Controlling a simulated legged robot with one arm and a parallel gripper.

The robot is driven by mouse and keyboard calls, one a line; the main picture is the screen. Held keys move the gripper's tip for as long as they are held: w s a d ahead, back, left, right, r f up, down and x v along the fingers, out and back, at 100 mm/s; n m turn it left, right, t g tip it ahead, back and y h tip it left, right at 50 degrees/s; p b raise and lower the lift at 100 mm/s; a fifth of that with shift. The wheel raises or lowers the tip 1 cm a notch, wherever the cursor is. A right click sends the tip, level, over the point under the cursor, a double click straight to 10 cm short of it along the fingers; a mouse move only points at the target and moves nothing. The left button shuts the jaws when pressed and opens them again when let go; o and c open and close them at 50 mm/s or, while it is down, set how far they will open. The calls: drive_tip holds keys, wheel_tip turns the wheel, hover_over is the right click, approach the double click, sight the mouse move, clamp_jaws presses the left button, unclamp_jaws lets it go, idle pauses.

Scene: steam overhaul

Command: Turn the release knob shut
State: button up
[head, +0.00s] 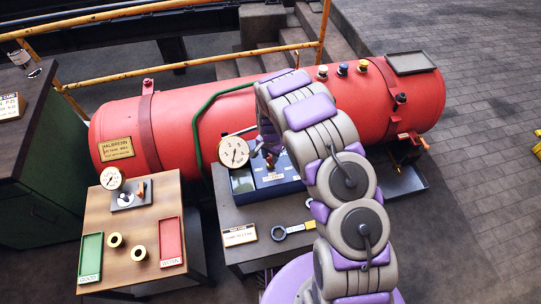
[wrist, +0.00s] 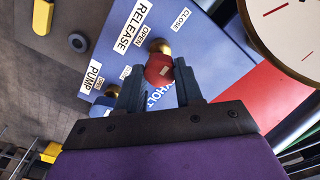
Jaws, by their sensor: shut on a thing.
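The release knob (wrist: 159,70) is a red knob on a brass stem, on a blue panel lettered RELEASE, with OPEN and CLOSE labels on either side of the stem. In the wrist view my gripper (wrist: 160,88) has its two dark fingers on either side of the red knob, shut on it. In the head view my gripper (head: 268,154) reaches down to the blue pump box (head: 275,179), beside a round white gauge (head: 234,152). The arm hides part of the box, and the knob is hard to make out there. The knob's exact turn is unclear.
A large red tank (head: 210,115) lies behind the box. A wooden table (head: 150,205) with a gauge, a green tray (head: 91,258) and a red tray (head: 171,241) stands left. A ring-ended tool (head: 293,230) lies on the dark bench. Yellow rails (head: 200,62) run behind.

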sight(269, 157)
idle(0.3)
drive_tip(key=o, duration=1)
drive_tip(key=shift+a, duration=0.15)
drive_tip(key=shift+o, duration=0.2)
drive_tip(key=shift+r, duration=0.1)
wheel_tip(269, 157, up, 17)
drive_tip(key=p, duration=0.2)
drive_tip(key=shift+p, duration=0.3)
